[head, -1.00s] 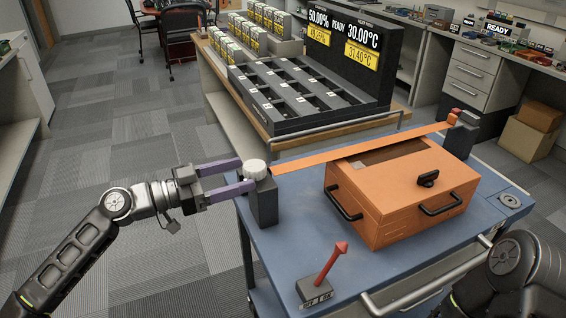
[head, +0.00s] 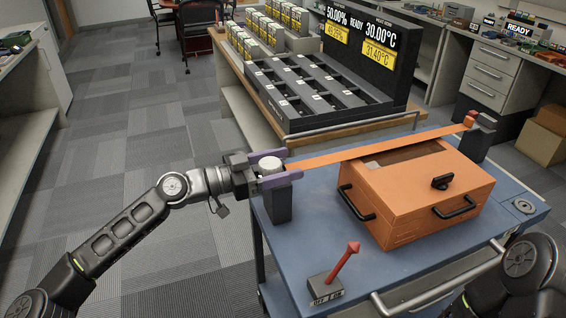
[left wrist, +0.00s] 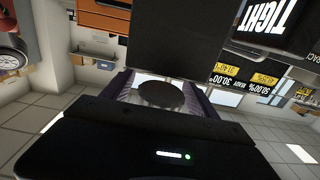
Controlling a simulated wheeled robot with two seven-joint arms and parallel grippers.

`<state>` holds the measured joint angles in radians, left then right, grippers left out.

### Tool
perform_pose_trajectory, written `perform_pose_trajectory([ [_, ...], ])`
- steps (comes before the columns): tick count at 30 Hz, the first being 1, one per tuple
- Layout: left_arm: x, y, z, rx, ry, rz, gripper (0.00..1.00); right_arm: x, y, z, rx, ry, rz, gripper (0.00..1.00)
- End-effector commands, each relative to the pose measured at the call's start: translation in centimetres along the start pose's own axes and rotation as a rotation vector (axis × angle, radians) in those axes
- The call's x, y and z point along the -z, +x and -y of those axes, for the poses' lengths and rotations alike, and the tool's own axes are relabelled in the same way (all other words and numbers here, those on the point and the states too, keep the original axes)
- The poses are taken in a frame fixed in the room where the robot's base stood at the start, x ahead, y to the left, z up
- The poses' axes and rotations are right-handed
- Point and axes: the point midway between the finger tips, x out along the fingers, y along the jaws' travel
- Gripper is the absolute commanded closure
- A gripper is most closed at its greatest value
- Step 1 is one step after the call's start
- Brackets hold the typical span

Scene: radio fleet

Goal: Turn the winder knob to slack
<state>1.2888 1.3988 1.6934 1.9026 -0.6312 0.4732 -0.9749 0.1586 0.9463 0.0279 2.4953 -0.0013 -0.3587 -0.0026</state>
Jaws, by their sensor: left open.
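The winder knob (head: 271,165) is a white ridged cap on top of a black post (head: 278,203) at the left edge of the blue cart. An orange strap (head: 370,148) runs from the post across the orange case to a post at the far right. My left gripper (head: 283,165) is open, with its purple fingers on either side of the knob. In the left wrist view the knob (left wrist: 161,96) shows dark between the fingers. I cannot tell whether the fingers touch it. A sign reading TIGHT (left wrist: 285,20) shows in the left wrist view. My right gripper is out of view.
The orange case (head: 415,195) with black handles stands on the blue cart top (head: 300,250). A red lever on an OFF/ON box (head: 328,290) is at the front. A black rack (head: 310,95) stands on the table behind.

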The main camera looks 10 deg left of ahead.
Motion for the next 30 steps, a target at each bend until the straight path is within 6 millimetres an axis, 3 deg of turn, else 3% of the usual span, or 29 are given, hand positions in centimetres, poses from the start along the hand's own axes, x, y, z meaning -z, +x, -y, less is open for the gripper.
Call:
perform_pose_trajectory([
  [6, -0.04, 0.01, 0.01, 0.000, 0.000, 0.000, 0.32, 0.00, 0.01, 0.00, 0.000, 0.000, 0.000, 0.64],
  [30, -0.04, -0.01, -0.02, -0.001, -0.001, 0.000, 0.94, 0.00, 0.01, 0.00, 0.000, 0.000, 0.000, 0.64],
])
